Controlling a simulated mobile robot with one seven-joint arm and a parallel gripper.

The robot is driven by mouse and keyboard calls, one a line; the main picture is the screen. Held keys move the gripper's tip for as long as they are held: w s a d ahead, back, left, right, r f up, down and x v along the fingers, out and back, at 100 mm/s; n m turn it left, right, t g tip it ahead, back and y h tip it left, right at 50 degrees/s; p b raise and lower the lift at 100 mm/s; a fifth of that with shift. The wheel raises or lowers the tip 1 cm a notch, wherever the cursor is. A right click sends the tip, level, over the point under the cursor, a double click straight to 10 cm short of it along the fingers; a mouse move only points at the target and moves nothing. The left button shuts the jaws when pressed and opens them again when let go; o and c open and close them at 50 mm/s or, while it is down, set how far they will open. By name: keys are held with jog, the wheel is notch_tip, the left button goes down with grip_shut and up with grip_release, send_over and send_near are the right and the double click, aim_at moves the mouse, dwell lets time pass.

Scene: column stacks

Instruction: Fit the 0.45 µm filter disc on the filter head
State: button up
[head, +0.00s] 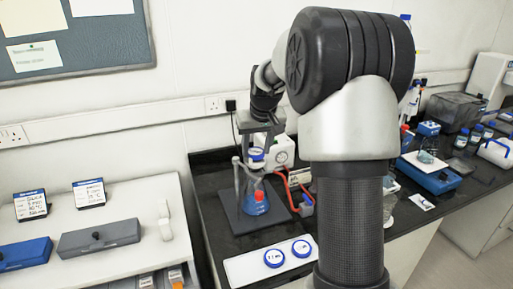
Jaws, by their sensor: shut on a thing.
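My gripper (259,145) points down at the top of the filter flask, partly behind my own arm. It is shut on a small blue-and-white filter disc (257,153). The disc is right at the filter head (256,166) on top of the flask; I cannot tell whether it touches. The clear flask (255,200) has a blue lower part and a red piece at its side, and stands on a dark stand base. Two more blue-rimmed white discs, a left one (274,258) and a right one (301,248), lie on a white tray (243,272). Their labels are too small to read.
A white pump (282,151) with a gauge stands behind the flask, with red tubing (292,187) to its right. The stand's upright rod (237,185) is close left of the flask. A lower white bench (120,235) with label cards is at left.

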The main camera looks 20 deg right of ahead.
jog(key=shift+s+f+b, duration=0.2)
jog(key=shift+f+b, duration=0.2)
jog(key=shift+f, duration=0.35)
dwell(0.9)
jog(key=o, duration=1.1)
jog(key=shift+a, duration=0.1)
jog(key=shift+d+f, duration=0.1)
jog(key=shift+d, duration=0.1)
jog(key=shift+d, duration=0.15)
jog(key=o, duration=0.4)
jog(key=shift+a+r, duration=0.2)
jog(key=shift+r, duration=0.05)
jog(key=shift+w, duration=0.1)
jog(key=shift+r, duration=0.15)
